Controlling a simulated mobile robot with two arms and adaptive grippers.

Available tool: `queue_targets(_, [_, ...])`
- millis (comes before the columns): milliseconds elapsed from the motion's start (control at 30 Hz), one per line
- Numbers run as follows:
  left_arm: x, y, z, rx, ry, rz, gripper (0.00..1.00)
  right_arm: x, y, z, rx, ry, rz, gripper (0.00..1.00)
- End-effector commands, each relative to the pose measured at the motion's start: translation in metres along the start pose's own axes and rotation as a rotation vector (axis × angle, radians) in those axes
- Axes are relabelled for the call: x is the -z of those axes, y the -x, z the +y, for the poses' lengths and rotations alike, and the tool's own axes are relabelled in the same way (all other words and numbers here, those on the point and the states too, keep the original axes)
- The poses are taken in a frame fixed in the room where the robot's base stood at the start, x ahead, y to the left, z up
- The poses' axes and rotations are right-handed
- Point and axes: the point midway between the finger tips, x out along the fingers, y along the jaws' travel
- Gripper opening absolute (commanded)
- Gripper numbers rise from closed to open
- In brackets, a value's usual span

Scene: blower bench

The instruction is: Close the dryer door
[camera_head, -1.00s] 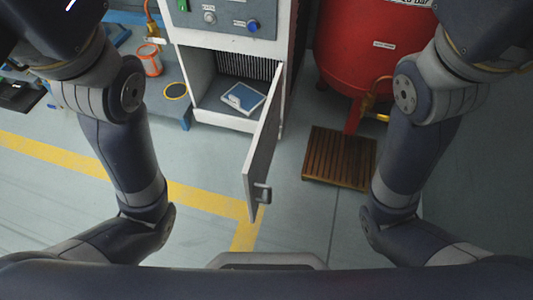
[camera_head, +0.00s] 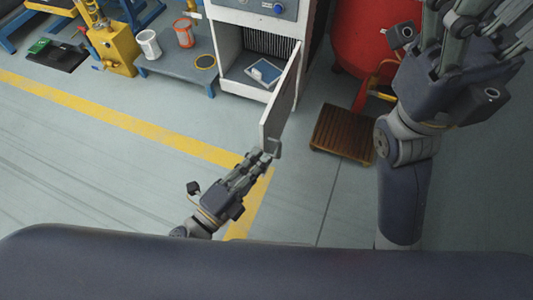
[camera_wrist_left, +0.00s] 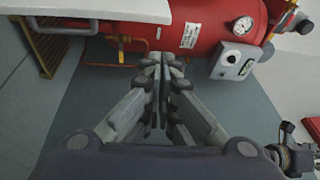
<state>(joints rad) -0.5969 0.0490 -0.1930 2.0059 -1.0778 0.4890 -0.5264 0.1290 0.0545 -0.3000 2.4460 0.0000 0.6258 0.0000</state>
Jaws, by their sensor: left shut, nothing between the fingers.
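The dryer (camera_head: 226,45) is a white cabinet at the top middle of the head view. Its door (camera_head: 282,95) stands wide open, swung out toward me, with a handle (camera_head: 273,148) near its free edge. A blue-and-white flat item (camera_head: 263,72) lies inside the open compartment. My left gripper (camera_head: 258,158) is shut and empty, its fingertips close beside the door's free edge and handle; I cannot tell whether they touch. It also shows in the left wrist view (camera_wrist_left: 160,62). My right gripper (camera_head: 440,40) is raised at the upper right; its fingertips are not clear.
A red tank (camera_head: 365,35) stands right of the dryer, with a brown slatted platform (camera_head: 343,132) in front. A low blue-grey stand (camera_head: 180,70) with cups and a yellow pump (camera_head: 112,50) are at the left. The floor left of the door is clear.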

Motion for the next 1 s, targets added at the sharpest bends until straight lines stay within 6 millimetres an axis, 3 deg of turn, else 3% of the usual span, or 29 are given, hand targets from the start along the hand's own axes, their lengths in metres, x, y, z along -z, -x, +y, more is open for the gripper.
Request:
queue_targets(100, [0.012, 0.02, 0.029, -0.089, -0.037, 0.009, 0.0, -0.001, 0.001, 0.001, -0.003, -0.001, -0.009, 0.63])
queue_targets(233, [0.015, 0.02, 0.038, -0.109, -0.05, 0.015, 0.0, -0.001, 0.003, 0.0, -0.003, -0.001, -0.008, 0.63])
queue_targets(367, [0.015, 0.003, 0.04, -0.105, -0.051, 0.015, 0.0, 0.0, 0.003, 0.0, 0.0, 0.0, -0.001, 0.63])
queue_targets(733, [0.016, -0.075, 0.046, -0.104, -0.049, 0.014, 0.0, 0.002, -0.002, -0.002, 0.009, 0.002, 0.02, 0.63])
queue_targets(1000, [-0.017, -0.064, 0.046, -0.108, -0.049, 0.012, 0.0, 0.004, -0.004, -0.003, 0.016, 0.005, 0.04, 0.63])
